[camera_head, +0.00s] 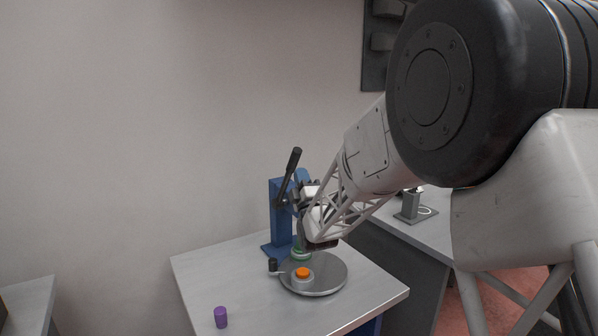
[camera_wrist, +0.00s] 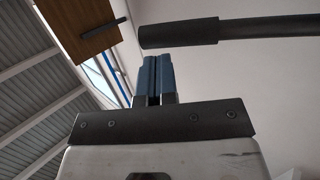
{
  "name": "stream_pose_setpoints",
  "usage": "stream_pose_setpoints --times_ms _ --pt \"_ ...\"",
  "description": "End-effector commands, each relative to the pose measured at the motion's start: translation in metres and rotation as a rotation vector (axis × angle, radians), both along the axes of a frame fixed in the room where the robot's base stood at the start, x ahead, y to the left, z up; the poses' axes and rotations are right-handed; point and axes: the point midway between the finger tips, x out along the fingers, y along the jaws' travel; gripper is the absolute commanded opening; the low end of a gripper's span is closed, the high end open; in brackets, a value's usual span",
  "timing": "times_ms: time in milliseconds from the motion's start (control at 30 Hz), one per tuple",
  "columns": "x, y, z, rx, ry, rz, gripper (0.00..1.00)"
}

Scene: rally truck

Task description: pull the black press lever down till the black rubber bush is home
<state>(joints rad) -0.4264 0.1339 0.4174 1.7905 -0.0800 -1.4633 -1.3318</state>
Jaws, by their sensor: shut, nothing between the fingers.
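The black press lever (camera_head: 290,173) slants up and to the right from the blue press (camera_head: 278,215) on the table in the head view. Its thick black grip lies across the top of the wrist view (camera_wrist: 180,33), beyond my fingertips. My gripper (camera_head: 304,187) is beside the lever, to its right in the head view. In the wrist view my blue fingers (camera_wrist: 153,62) are shut with nothing between them. They point at the grip; I cannot tell whether they touch it. I cannot make out the black rubber bush for certain; my gripper and wrist hide part of the press.
A green ring (camera_head: 301,254) shows behind. A purple cylinder (camera_head: 221,317) stands near the front of the grey table (camera_head: 215,270).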

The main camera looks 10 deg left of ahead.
Motion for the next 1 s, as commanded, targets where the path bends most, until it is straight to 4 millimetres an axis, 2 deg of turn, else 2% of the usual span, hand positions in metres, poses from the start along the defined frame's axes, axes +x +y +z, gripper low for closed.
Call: stream_pose_setpoints --times_ms 600,800,1000 --pt "-0.067 -0.042 -0.046 -0.001 0.001 0.000 0.00" --pt "-0.077 -0.048 -0.053 0.000 0.000 0.000 0.00" --pt "-0.079 -0.050 -0.054 0.000 0.000 0.000 0.00"
